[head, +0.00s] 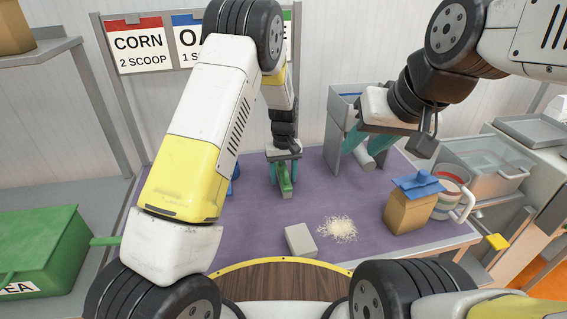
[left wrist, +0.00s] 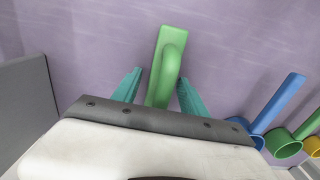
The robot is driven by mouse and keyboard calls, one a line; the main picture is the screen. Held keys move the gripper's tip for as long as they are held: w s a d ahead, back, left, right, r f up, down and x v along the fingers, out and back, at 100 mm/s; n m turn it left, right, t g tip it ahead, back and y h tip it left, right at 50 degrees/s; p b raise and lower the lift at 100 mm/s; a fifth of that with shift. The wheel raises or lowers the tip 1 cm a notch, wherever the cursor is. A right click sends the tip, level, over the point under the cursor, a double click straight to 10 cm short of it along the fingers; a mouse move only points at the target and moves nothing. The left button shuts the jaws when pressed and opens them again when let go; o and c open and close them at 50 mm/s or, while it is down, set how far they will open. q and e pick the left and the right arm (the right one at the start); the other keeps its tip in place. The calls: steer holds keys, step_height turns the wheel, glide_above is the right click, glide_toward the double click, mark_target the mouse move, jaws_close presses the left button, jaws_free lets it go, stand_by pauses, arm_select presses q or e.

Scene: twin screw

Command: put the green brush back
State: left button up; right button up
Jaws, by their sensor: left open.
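The green brush (head: 286,187) is on the purple mat (head: 240,235) near the back middle.
A pale pile of grains (head: 341,229) and a grey block (head: 300,240) are on the front of the mat. A paper bag (head: 410,209) and a striped pitcher (head: 454,191) stand at right. A green bin (head: 40,250) is at left. Blue (left wrist: 281,102), green (left wrist: 283,143) and yellow (left wrist: 312,147) scoops are nearby.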

arm_select(q)
steer(key=shift+r, duration=0.1)
step_height(320, 180, up, 12)
steer(key=shift+f, duration=0.1)
steer(key=s+a+r+t+h, duration=0.1)
steer(key=s+a+r, duration=0.2)
steer(key=r, duration=0.2)
steer(key=s+a+r+h, duration=0.1)
steer(key=s+a+r, duration=0.15)
steer(key=r, duration=0.25)
steer(key=s+a+r+m+t, duration=0.1)
steer(key=s+a+r, duration=0.2)
steer(key=s, duration=0.5)
steer(key=s+a+r+m+t, duration=0.1)
steer(key=s+a+r+t, duration=0.1)
steer(key=s, duration=0.5)
steer(key=s+a+r+t, duration=0.2)
steer(key=s+a+r, duration=0.1)
steer(key=s, duration=0.5)
steer(key=shift+s+a+r+m, duration=0.3)
steer(key=shift+a+r+m, duration=0.1)
steer(key=shift+r, duration=0.2)
